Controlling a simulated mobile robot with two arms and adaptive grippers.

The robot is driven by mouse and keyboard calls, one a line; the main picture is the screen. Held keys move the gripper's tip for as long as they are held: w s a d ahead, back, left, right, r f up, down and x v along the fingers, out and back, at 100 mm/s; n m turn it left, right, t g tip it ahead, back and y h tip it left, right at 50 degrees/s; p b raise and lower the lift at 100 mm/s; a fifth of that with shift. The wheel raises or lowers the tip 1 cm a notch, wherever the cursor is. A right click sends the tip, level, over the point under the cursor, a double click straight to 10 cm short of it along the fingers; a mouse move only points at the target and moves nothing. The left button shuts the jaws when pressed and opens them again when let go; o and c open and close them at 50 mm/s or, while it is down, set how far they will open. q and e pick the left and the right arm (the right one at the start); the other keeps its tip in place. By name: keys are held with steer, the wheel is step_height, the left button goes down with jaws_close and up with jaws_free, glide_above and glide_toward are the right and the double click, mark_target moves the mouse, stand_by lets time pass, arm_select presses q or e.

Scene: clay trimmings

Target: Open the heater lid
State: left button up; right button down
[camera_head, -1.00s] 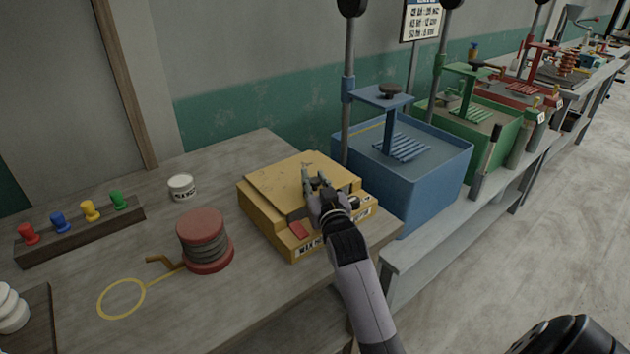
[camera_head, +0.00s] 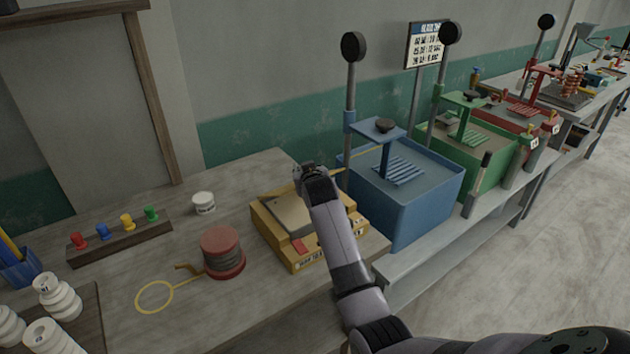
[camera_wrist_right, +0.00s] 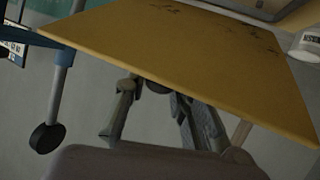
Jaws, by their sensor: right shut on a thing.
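The heater is a low yellow box (camera_head: 276,237) with a label on its front, on the workbench. Its top shows a grey inner plate (camera_head: 291,215). The yellow lid (camera_wrist_right: 205,50) is swung up steeply and shows large in the right wrist view; in the head view it is nearly edge-on and mostly hidden behind my arm. My right gripper (camera_head: 308,172) is above the heater, shut on the lid's front edge area; its fingers also show in the right wrist view (camera_wrist_right: 157,98). The exact contact is partly hidden. My left gripper is not in view.
A blue tank (camera_head: 412,205) with a press lever stands close right of the heater, with green (camera_head: 490,160) and red units beyond. A red wire spool (camera_head: 222,252), a white jar (camera_head: 204,202) and a peg rack (camera_head: 118,235) are to the left. Bare bench lies between.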

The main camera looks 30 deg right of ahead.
steer(key=c, duration=2.3)
jaws_free()
steer(key=w+r, duration=0.1)
steer(key=w, duration=0.1)
steer(key=w+r, duration=0.1)
steer(key=w, duration=0.1)
steer(key=w+a+r, duration=0.1)
steer(key=w+r, duration=0.1)
steer(key=shift+w, duration=0.25)
steer(key=shift+o, duration=1.1)
steer(key=shift+w+d+f, duration=0.2)
steer(key=shift+w+f, duration=0.1)
steer(key=o, duration=0.4)
steer(key=shift+s+d+r, duration=0.15)
steer(key=shift+s+r, duration=0.05)
steer(key=shift+s, duration=0.2)
steer(key=o, duration=0.3)
steer(key=shift+w+f, duration=0.1)
steer(key=shift+w, duration=0.05)
steer(key=v, duration=1.2)
